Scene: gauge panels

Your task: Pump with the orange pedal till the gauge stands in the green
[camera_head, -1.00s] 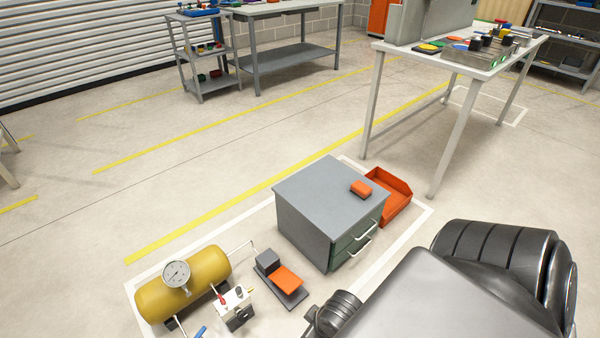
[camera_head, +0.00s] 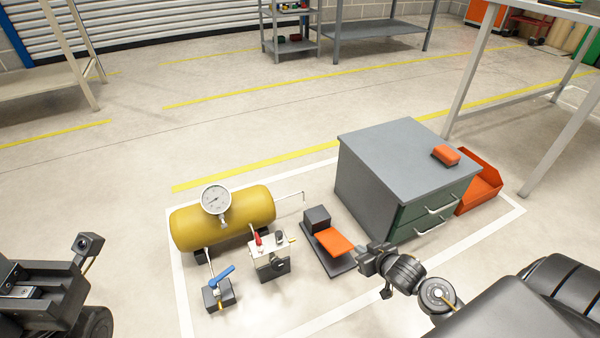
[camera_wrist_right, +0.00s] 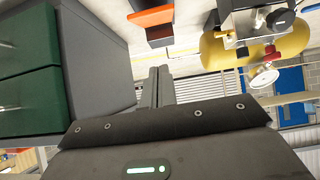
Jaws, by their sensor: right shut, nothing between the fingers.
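The orange pedal (camera_head: 336,243) sits on a dark base on the floor, beside the grey cabinet; it also shows at the top of the right wrist view (camera_wrist_right: 151,18). A round white gauge (camera_head: 216,199) stands on the yellow tank (camera_head: 235,222). Its needle and any green zone are too small to read surely. My right gripper (camera_head: 368,259) is shut and empty, just right of the pedal and seemingly apart from it. Its closed fingers (camera_wrist_right: 160,86) show in the wrist view. My left arm's dark end (camera_head: 84,246) is at the left edge; its jaws cannot be made out.
The grey cabinet (camera_head: 390,160) with green drawers stands right of the pedal, an orange block (camera_head: 446,155) on top and an orange bin (camera_head: 480,188) beside it. A valve with a blue lever (camera_head: 221,276) and a small box with a red lever (camera_head: 268,258) stand left.

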